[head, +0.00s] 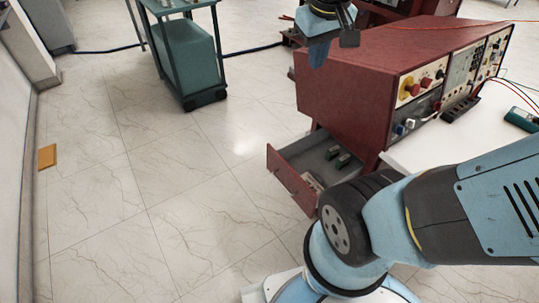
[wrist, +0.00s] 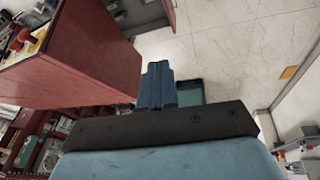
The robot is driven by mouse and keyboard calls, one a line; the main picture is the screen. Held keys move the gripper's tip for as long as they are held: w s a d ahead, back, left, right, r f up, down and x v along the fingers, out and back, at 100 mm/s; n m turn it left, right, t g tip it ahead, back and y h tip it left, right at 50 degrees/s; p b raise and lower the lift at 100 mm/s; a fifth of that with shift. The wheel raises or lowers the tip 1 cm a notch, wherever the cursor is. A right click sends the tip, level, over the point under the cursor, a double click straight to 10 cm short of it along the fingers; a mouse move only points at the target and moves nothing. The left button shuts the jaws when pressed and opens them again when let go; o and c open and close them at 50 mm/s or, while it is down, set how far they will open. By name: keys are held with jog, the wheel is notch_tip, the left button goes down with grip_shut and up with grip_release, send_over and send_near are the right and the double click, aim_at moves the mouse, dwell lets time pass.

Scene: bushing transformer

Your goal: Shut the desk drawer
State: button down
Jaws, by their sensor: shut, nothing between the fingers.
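The desk (head: 350,90) is a dark red cabinet with instrument panels on its right face. Its drawer (head: 291,179) stands pulled out low at the near end, with a red front, a grey inside and several small items. In the wrist view, the desk's red side (wrist: 80,55) is at the left, and the grey open drawer (wrist: 138,14) shows at the top edge, partly cut off. My gripper (head: 318,55) is high beside the desk's far end, well apart from the drawer. Its blue fingers are together and empty in the wrist view (wrist: 157,72).
A teal cart (head: 188,60) on wheels stands at the back left. A small orange block (head: 47,157) lies by the left wall. A white tabletop (head: 450,145) adjoins the desk at right. The tiled floor (head: 150,190) left of the drawer is clear.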

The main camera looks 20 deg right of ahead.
jog(key=w+a+f+n+g+h, duration=0.25)
jog(key=w+f+n, duration=0.25)
jog(key=w+f, duration=0.4)
jog(key=w+a+f+n+g+h, duration=0.1)
jog(key=w+a+f+n+h, duration=0.3)
jog(key=w+f, duration=0.55)
jog(key=a+f+n+t+h, duration=0.1)
jog(key=a+f+n+h, duration=0.3)
jog(key=f, duration=1.3)
jog(key=n+t, duration=0.3)
jog(key=n, duration=0.4)
send_near(279, 160)
jog(key=x, duration=0.4)
jog(key=shift+w+d+f, duration=0.15)
jog(key=shift+f, duration=0.25)
jog(key=shift+w+d, duration=0.3)
jog(key=shift+d, duration=0.5)
